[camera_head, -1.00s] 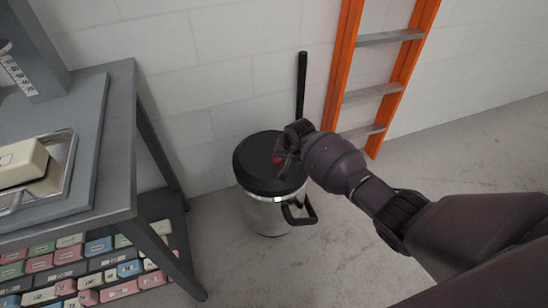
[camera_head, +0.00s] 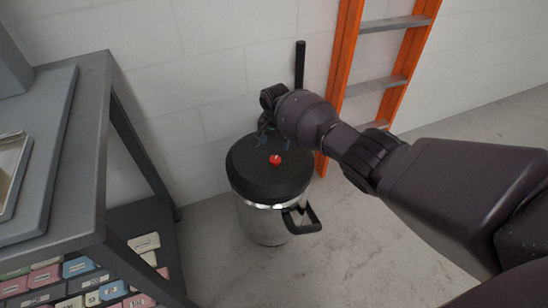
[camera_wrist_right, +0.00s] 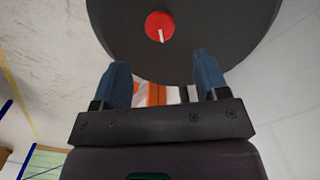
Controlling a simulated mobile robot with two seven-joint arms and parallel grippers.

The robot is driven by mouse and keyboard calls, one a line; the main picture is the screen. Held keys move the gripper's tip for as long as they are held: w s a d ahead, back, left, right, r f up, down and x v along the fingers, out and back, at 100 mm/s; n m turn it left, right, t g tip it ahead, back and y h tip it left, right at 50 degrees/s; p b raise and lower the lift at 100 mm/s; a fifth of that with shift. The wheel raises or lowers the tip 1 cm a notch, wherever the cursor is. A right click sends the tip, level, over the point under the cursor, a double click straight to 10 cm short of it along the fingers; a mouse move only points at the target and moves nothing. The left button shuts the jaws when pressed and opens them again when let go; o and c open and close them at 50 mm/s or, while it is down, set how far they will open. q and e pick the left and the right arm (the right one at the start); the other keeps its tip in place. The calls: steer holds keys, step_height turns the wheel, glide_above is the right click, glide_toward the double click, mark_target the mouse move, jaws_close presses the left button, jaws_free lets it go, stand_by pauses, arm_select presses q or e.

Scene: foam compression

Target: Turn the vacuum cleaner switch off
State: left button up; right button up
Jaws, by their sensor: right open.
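The vacuum cleaner (camera_head: 262,222) is a metal canister with a black lid (camera_head: 250,180), standing on the floor by the wall. Its switch is a round red knob (camera_head: 275,160) on top of the lid. In the right wrist view the red switch (camera_wrist_right: 159,27) carries a white mark, near upright in the picture. My right gripper (camera_head: 272,143) is above the far part of the lid, behind the switch in the head view. In the right wrist view its two blue fingers (camera_wrist_right: 164,75) are apart with nothing between them. My left gripper is out of view.
A grey metal workbench (camera_head: 85,190) stands at the left, with coloured labelled blocks (camera_head: 80,268) on its lower shelf. An orange ladder (camera_head: 345,75) leans on the wall behind. A black handle (camera_head: 303,219) sticks out of the canister's front. The floor at right is clear.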

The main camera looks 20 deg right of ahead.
mark_target(275, 159)
step_height(275, 159, down, 7)
steer(key=shift+s+r+b, duration=0.1)
steer(key=shift+b, duration=0.9)
steer(key=shift+f, duration=0.6)
steer(key=shift+b, duration=0.3)
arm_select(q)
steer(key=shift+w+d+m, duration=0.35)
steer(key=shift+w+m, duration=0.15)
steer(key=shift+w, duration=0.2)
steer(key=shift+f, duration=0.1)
arm_select(e)
steer(key=c, duration=0.9)
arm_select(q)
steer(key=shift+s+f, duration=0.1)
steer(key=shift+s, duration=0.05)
